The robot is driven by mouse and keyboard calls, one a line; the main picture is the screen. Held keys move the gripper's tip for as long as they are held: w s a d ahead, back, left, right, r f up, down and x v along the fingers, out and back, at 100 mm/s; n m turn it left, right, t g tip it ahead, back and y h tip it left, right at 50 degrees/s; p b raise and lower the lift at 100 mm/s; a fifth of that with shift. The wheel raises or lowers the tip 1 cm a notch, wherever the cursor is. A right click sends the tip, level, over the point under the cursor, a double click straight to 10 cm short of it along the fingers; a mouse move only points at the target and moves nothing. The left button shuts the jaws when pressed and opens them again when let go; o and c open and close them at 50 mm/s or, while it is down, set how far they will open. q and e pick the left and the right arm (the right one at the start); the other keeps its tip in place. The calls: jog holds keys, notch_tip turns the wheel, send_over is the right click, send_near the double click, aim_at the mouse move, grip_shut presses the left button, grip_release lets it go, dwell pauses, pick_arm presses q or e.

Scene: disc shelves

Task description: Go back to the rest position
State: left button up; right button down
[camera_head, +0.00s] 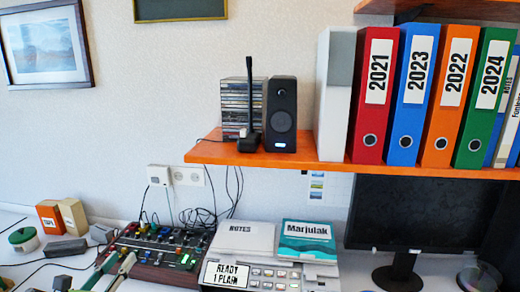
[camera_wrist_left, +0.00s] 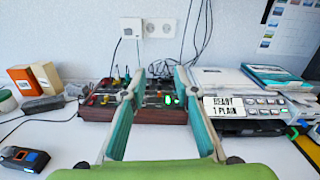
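My left gripper (camera_head: 114,263) shows at the bottom left of the head view, in front of the mixer. In the left wrist view its two teal fingers (camera_wrist_left: 157,90) stand wide apart with nothing between them. The mixer (camera_wrist_left: 150,112), a wood-sided box with coloured knobs and a green light, stands beyond the fingertips. My right gripper is not seen in either view.
An orange shelf (camera_head: 350,167) holds a stack of disc cases (camera_head: 236,105), a black speaker (camera_head: 281,115) and several binders. Below are a printer (camera_head: 262,275), a dark monitor (camera_head: 412,212) and cables.

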pick_arm(q)
jog(key=s+d+f+n+g+y, duration=0.25)
jog(key=s+f+n, duration=0.4)
jog(key=n, duration=0.55)
jog(key=s+d+f+n+g+y, duration=0.2)
jog(key=s+f+n+g+y, duration=0.25)
jog(key=f+n, duration=0.5)
jog(key=s+d+f+n+g+h, duration=0.3)
jog(key=s+d+n+g, duration=0.15)
jog(key=s+n, duration=0.4)
jog(key=s+d+f+n+g+h, duration=0.2)
jog(key=s+d+f+n+g, duration=0.25)
jog(key=s, duration=0.75)
notch_tip(320, 180, down, 30)
jog(key=s+b, duration=0.2)
jog(key=b, duration=0.3)
jog(key=s+a+f+g+b, duration=0.1)
jog(key=s+a+f+b, duration=0.1)
jog(key=s+f, duration=1.4)
notch_tip(320, 180, down, 4)
jog(key=shift+s+r+m+b, duration=0.15)
jog(key=shift+s+m+b, duration=0.25)
jog(key=shift+b, duration=0.1)
